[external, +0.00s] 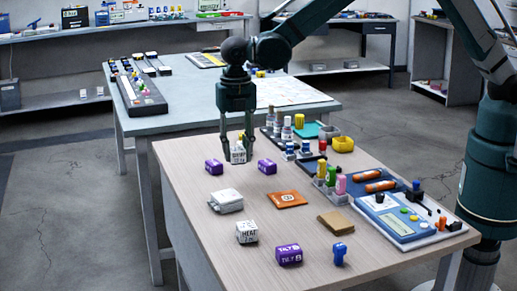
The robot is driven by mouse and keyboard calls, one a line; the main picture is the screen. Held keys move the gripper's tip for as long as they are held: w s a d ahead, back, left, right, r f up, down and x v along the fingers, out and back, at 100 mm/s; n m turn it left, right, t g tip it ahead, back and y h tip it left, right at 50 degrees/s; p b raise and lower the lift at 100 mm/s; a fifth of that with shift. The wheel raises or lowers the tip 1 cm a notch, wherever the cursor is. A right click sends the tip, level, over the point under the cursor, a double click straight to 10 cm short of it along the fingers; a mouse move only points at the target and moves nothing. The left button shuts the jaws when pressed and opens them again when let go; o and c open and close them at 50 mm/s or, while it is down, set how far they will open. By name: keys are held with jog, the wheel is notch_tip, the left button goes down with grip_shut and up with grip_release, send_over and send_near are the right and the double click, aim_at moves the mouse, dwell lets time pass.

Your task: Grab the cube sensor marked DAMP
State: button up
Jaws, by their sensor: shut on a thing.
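My gripper (238,149) points down over the far left part of the wooden table, its fingers on either side of a small white cube (238,156). It is shut on this cube. The cube has dark lettering too small to read surely, so I cannot tell whether it says DAMP. Whether it touches the table is unclear. Another white cube, marked HEAT (247,232), sits nearer the front. A purple cube marked TILT (289,255) is to its right. Two smaller purple cubes stand left (214,167) and right (267,166) of my gripper.
A white packet (226,200), an orange packet (287,199) and a brown packet (336,222) lie mid-table. A blue instrument (398,215) and racks of colored bottles fill the right side. A blue peg-like piece (340,254) stands near the front.

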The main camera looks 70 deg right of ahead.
jog(key=shift+r, duration=1.25)
